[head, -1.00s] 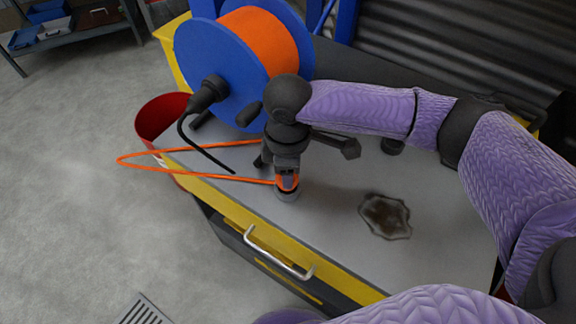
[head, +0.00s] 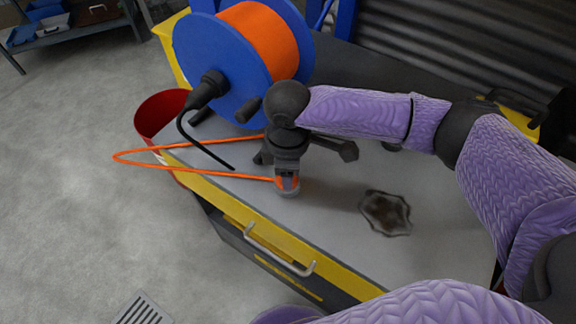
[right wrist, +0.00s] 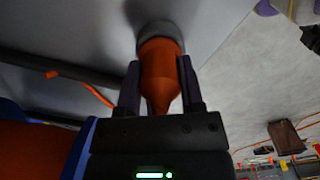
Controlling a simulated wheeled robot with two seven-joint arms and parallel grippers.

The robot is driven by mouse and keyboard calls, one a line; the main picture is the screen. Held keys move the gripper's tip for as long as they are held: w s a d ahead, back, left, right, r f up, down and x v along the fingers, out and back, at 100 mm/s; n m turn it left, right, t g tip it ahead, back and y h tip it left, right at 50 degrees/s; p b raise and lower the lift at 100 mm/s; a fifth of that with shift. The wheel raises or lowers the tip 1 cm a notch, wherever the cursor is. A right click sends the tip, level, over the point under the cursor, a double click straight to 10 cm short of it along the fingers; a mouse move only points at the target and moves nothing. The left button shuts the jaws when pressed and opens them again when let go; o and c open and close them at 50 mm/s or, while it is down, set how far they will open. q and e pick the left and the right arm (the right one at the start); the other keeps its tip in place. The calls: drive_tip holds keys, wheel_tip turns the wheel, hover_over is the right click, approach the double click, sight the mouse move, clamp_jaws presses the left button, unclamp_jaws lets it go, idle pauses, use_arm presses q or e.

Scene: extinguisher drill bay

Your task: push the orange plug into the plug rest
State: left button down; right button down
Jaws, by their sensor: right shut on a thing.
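My right gripper (head: 288,176) points down at the cart top and is shut on the orange plug (right wrist: 158,65). In the right wrist view its two dark fingers stand on either side of the plug. The plug's far end meets the grey round plug rest (right wrist: 160,33) and looks at least partly inside it; the depth cannot be told. In the head view the plug (head: 288,183) is mostly hidden by the gripper, with the rest (head: 288,192) around its lower end. An orange cable (head: 200,172) runs from the plug in a loop past the cart edge. My left gripper is not in view.
A blue reel (head: 222,70) with orange cable stands behind the gripper. A red bucket (head: 157,112) stands beyond the left edge.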

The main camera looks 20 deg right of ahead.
drive_tip(key=shift+f, duration=0.1)
idle(0.6)
drive_tip(key=shift+c, duration=0.7)
unclamp_jaws()
drive_tip(key=shift+f, duration=0.1)
